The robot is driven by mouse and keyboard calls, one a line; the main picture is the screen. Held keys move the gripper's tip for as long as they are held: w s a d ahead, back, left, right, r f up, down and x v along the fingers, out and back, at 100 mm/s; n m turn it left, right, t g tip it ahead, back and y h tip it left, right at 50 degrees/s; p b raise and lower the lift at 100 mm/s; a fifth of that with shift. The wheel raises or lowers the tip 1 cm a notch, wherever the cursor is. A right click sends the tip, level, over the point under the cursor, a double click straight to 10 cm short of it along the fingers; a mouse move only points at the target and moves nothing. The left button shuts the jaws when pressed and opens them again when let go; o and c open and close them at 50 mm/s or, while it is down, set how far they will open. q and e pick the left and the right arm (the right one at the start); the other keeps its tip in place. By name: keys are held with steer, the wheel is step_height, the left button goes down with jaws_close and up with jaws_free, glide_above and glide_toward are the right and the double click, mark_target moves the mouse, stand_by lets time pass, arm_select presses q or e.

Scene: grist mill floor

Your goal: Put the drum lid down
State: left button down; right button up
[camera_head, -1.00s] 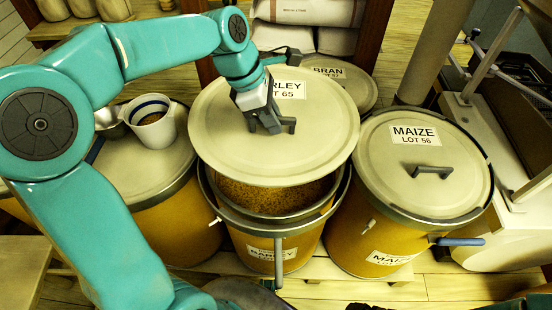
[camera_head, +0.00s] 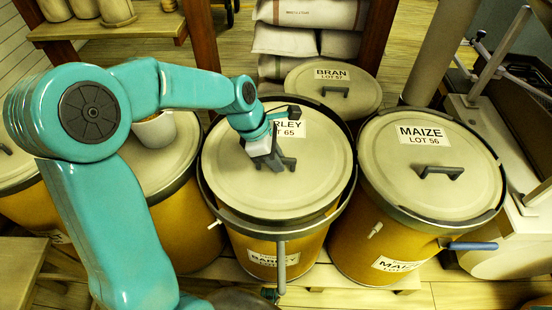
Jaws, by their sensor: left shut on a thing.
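The barley drum lid (camera_head: 255,185) is a round cream disc with a label partly hidden by my arm. It lies flat over the mouth of the barley drum (camera_head: 262,245), inside the dark rim ring, and covers the grain. My left gripper (camera_head: 282,163) is shut on the lid's handle near its middle. The drum's front carries a barley label and an upright grey lever (camera_head: 281,266).
The bran drum (camera_head: 333,88) is behind. A closed drum at left bears a white cup (camera_head: 153,131), partly behind my arm. Sacks (camera_head: 305,40) are stacked at the back.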

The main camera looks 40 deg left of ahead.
arm_select(q)
steer(key=c, duration=1.1)
jaws_free()
steer(key=shift+a+r, duration=0.1)
steer(key=shift+r, duration=0.3)
steer(key=p+v, duration=0.3)
steer(key=v, duration=0.8)
steer(key=shift+s+r, duration=0.1)
steer(key=shift+r, duration=0.05)
steer(key=shift+s, duration=0.15)
